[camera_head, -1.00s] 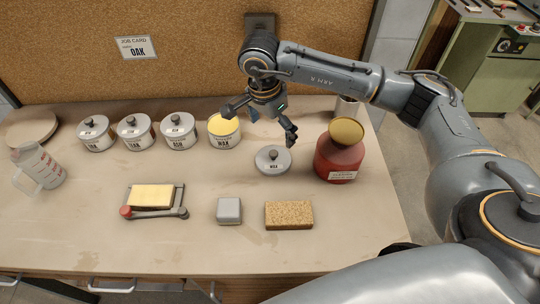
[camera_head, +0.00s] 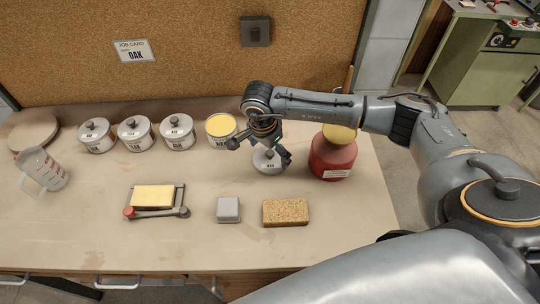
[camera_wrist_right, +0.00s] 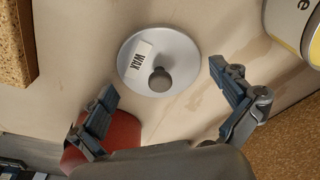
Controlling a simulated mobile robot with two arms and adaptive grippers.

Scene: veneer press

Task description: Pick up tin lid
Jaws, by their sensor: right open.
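The tin lid (camera_head: 267,163) is a grey disc with a dark knob and a white label reading WAX. It lies on the bench, right of the open wax tin (camera_head: 221,128). The lid (camera_wrist_right: 158,58) also shows in the right wrist view, lying ahead of the fingers. My right gripper (camera_head: 260,150) is above the lid and partly hides it in the head view. In the right wrist view the right gripper (camera_wrist_right: 165,82) is open, its fingers wide apart and empty. My left gripper is not in view.
A red container (camera_head: 332,158) with a yellowish top stands close right of the lid. Lidded tins (camera_head: 178,134) line the back left. A sponge-like block (camera_head: 286,213), a grey block (camera_head: 228,209) and a framed yellow pad (camera_head: 153,197) lie in front. Bare bench lies between.

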